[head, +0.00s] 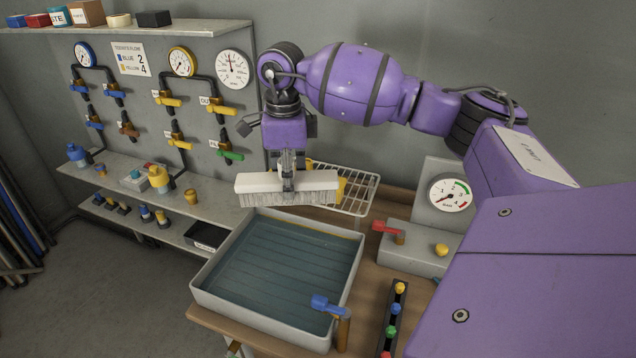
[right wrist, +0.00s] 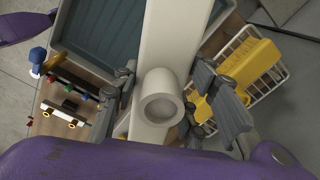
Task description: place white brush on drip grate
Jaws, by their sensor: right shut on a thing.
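The white brush (head: 256,184) has a long white block with grey bristles pointing down. My right gripper (head: 288,174) is shut on its middle and holds it in the air above the back edge of the water basin. In the right wrist view its white back (right wrist: 172,40) and round stub (right wrist: 160,96) sit between the fingers. The drip grate (head: 360,196), a white wire rack, is just behind and right of the brush. It also shows on the right of the right wrist view (right wrist: 233,50). A yellow object (right wrist: 248,66) lies on it. My left gripper is not in view.
A grey basin (head: 208,292) of water stands on the wooden bench below the brush. A blue-handled tap (head: 328,306) rises at its front right corner. A grey gauge box (head: 405,243) with a red lever is to the right. A valve panel and shelves fill the left.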

